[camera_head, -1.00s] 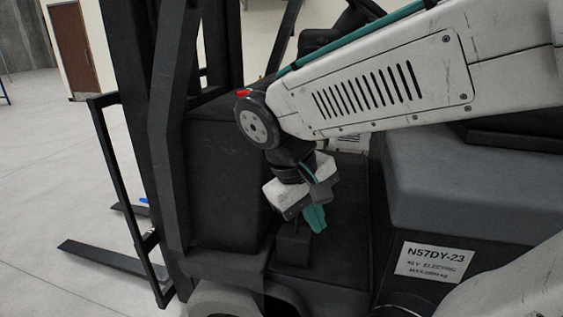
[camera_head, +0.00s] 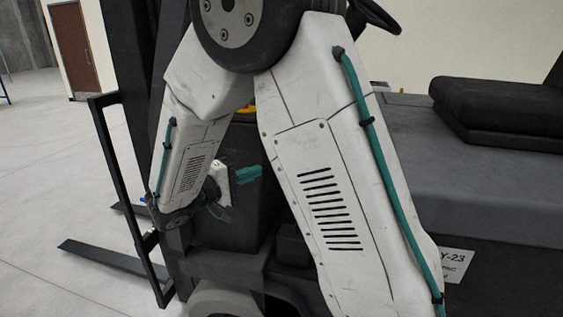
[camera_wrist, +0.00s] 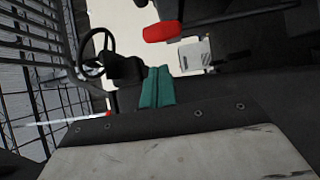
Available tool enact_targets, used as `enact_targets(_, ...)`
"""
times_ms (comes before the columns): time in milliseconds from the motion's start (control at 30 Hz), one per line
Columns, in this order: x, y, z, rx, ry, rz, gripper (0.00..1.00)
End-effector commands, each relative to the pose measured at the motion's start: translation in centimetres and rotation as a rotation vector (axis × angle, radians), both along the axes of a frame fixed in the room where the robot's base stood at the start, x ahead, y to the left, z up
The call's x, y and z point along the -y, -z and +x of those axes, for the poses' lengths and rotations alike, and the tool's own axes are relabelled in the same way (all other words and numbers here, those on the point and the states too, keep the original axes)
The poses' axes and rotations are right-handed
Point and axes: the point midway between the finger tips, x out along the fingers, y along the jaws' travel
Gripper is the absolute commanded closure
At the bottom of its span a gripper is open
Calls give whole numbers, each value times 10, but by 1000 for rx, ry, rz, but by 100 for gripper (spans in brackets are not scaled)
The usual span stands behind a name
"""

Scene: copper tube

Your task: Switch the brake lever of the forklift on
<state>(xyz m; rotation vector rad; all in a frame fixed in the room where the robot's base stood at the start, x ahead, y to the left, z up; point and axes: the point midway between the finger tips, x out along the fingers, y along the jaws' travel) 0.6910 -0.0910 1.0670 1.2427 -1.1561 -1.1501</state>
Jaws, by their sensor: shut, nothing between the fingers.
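The forklift (camera_head: 440,110) fills the middle and right of the head view. My gripper (camera_head: 248,174) is low in front of its dark front housing, with teal fingers pointing right. The fingers also show in the wrist view (camera_wrist: 157,88), closed together and empty. In the wrist view a red grip (camera_wrist: 162,31) lies above the fingertips, apart from them in the picture; it looks like a lever handle, but I cannot tell whether it is the brake lever or how it is set. No lever is clear in the head view, where my arm hides much of the cab.
The steering wheel (camera_head: 376,14) is at the upper right; it also shows in the wrist view (camera_wrist: 95,54). The dark seat (camera_head: 500,112) is at right. A mast stands left, with forks (camera_head: 105,258) low. Open floor (camera_head: 50,180) lies at far left.

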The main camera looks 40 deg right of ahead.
Motion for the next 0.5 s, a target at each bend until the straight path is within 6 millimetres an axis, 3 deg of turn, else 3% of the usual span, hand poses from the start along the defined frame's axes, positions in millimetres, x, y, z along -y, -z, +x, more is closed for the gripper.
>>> enact_targets(267, 3, 0, 0, -1, 2, 2, 100)
enact_targets(500, 37, 0, 1, -1, 7, 3, 100)
